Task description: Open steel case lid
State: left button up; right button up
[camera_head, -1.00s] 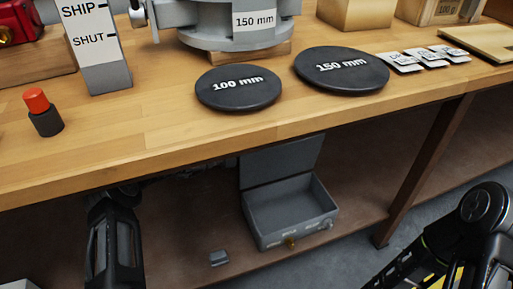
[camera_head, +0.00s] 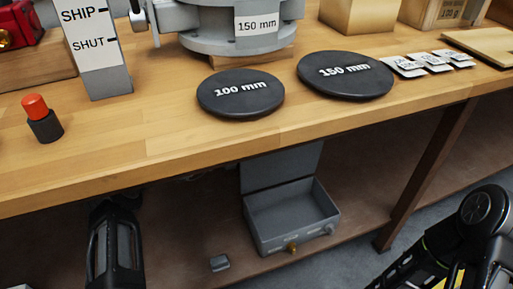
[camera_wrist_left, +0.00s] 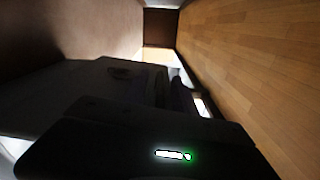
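The grey steel case (camera_head: 292,215) stands on the lower shelf under the bench in the head view. Its lid (camera_head: 281,167) is raised at the back, and the inside looks empty. My left gripper's fingertips cannot be made out in the head view. The dark left wrist view shows only the gripper's housing, with no case in sight. My right arm is at the lower right; its fingers are not clearly visible.
The wooden bench top (camera_head: 150,150) overhangs the shelf. It carries black discs marked 100 mm (camera_head: 241,94) and 150 mm (camera_head: 345,75). A brown leg (camera_head: 428,175) stands right of the case.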

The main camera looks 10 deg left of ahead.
pick_arm(q)
jog(key=p+v, duration=0.2)
jog(key=v, duration=0.5)
jog(key=shift+s+a, duration=0.25)
jog(key=shift+a, duration=0.1)
